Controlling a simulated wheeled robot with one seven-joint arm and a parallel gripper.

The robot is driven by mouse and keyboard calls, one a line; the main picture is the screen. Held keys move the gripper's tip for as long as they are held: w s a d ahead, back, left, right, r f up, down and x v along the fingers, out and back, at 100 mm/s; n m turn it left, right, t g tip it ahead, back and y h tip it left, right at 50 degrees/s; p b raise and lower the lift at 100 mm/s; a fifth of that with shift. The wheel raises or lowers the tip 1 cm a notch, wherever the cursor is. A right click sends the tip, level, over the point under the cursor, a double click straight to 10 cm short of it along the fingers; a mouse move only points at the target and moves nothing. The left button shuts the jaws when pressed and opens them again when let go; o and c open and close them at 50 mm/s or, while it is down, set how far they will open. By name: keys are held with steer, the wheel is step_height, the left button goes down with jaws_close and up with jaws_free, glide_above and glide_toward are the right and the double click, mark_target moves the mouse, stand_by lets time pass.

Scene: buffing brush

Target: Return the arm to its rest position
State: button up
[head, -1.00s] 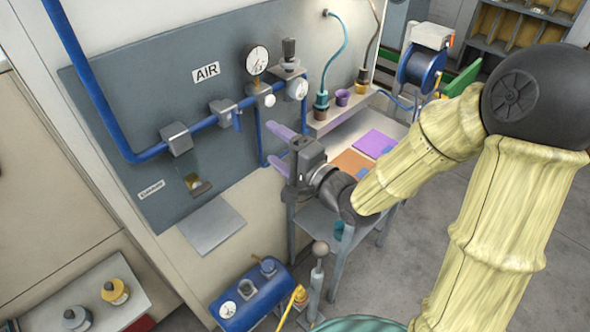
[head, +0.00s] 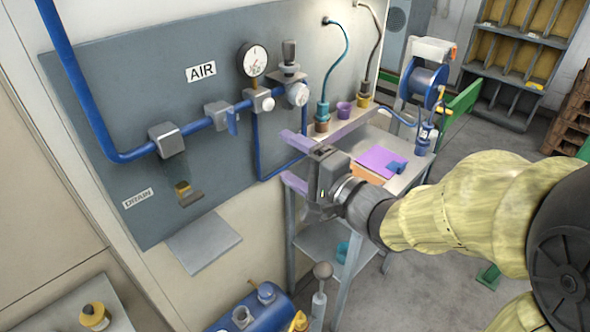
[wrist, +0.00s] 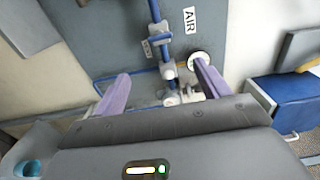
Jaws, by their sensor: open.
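My gripper (head: 294,162) is in the middle of the head view, in front of the grey air panel (head: 120,100). Its two purple fingers are spread apart with nothing between them. In the wrist view the fingers (wrist: 160,88) also stand wide apart, with the panel's blue pipe and fittings behind the gap. My arm, in a pale yellow cover, reaches in from the right of the head view and is bent.
A metal table (head: 408,168) with a purple mat (head: 376,160) stands behind my gripper. A pressure gauge (head: 252,60) and blue pipe (head: 195,127) are on the panel. A blue tank (head: 268,312) sits low in front. Open floor (head: 425,285) shows at the right.

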steer(key=shift+s+d, duration=0.15)
steer(key=w+d+f+n+g+h+p, duration=0.1)
steer(key=w+d+f+n+h+p, duration=0.2)
steer(key=d+f+h, duration=0.95)
steer(key=s+d+f+n+g+h, duration=0.1)
steer(key=s+d+f+n+g, duration=0.4)
steer(key=s+g, duration=0.3)
steer(key=s+d, duration=0.1)
steer(key=s, duration=0.1)
steer(key=shift+s+d+f, duration=0.2)
steer(key=shift+s+f, duration=0.05)
steer(key=shift+s, duration=0.05)
stand_by(0.5)
